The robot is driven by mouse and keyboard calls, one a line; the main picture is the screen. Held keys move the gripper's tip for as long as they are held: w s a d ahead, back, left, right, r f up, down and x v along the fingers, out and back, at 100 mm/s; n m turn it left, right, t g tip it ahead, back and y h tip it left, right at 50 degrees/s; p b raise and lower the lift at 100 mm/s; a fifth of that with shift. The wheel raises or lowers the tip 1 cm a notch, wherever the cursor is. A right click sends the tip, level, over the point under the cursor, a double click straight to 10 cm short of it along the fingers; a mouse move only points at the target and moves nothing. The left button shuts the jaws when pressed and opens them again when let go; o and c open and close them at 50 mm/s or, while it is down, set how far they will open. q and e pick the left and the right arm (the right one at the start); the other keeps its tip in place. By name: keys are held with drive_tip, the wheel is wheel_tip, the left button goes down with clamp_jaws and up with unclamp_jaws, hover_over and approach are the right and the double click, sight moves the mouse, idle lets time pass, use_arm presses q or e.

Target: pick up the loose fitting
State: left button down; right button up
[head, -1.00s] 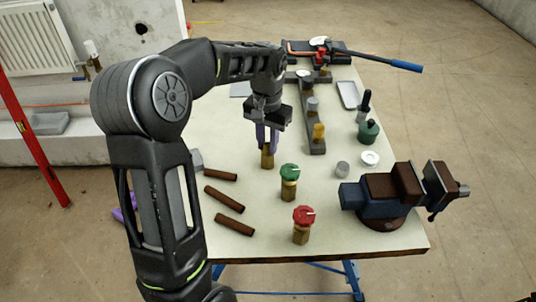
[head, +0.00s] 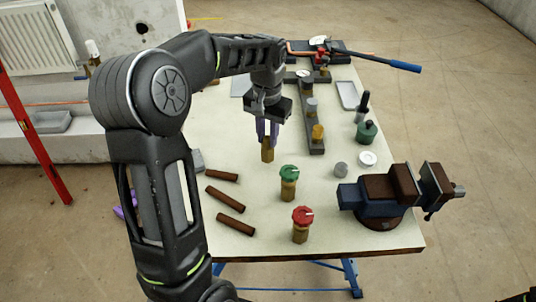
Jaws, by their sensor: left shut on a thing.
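The loose fitting (head: 268,154) has a brass lower body; a pale upper part shows between my fingers. It is upright near the middle of the workbench. My left gripper (head: 267,134) points down from above and is shut on it, one finger on each side. The fingers hide part of its upper body. The fitting's lower end seems slightly above the bench top. My right gripper is not in view.
A green-capped fitting (head: 289,174) and a red-capped fitting (head: 302,216) stand nearby on the bench (head: 300,254). Brown pipe pieces (head: 234,224) lie to the left. A vise (head: 385,200) is at the right. A grey rail (head: 317,142) with several fittings stands behind.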

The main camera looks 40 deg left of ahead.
use_arm(q)
drive_tip(key=shift+r, duration=0.1)
drive_tip(key=shift+r+p, duration=1.85)
drive_tip(key=shift+r, duration=0.35)
